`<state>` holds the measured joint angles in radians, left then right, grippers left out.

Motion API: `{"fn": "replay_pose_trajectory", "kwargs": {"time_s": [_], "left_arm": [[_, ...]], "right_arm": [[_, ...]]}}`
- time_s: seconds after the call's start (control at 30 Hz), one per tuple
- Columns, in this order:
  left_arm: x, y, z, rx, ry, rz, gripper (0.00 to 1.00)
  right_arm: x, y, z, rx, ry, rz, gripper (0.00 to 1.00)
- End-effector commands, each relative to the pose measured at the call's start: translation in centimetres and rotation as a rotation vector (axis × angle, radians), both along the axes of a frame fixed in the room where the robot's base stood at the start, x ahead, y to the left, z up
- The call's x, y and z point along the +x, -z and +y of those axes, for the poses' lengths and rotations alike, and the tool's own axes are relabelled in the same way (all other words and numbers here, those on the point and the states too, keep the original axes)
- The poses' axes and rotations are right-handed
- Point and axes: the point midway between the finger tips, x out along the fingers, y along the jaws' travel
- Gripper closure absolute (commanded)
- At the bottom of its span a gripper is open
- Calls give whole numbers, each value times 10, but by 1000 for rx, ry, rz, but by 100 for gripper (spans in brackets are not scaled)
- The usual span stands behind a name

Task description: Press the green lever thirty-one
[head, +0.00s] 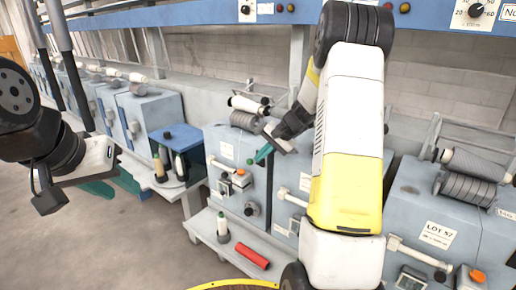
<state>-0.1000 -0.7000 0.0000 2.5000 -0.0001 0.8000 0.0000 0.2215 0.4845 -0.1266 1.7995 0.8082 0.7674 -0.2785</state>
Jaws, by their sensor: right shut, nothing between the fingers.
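A small green lever (263,153) sticks out from the front of a blue-grey machine (228,150) in the middle of the head view. No number can be read by it. My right gripper (279,140) is shut and empty, just above and to the right of this lever. I cannot tell whether its tip touches the lever. My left gripper (80,178) is at the far left, with its fingers spread and nothing between them. Green parts (98,188) show behind it, partly hidden.
An orange button (240,171) and knobs sit on the same machine. A blue box (178,140) stands at left. Another machine (425,215) is at right. The left floor is clear.

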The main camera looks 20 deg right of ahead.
Motion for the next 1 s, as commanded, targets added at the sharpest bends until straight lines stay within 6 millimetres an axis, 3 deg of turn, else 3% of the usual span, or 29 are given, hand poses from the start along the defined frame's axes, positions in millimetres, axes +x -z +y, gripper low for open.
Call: {"fn": "replay_pose_trajectory", "kwargs": {"time_s": [1.0], "left_arm": [[0, 0, 0, 0, 0, 0, 64]], "right_arm": [[3, 10, 11, -61, 0, -47, 100]]}}
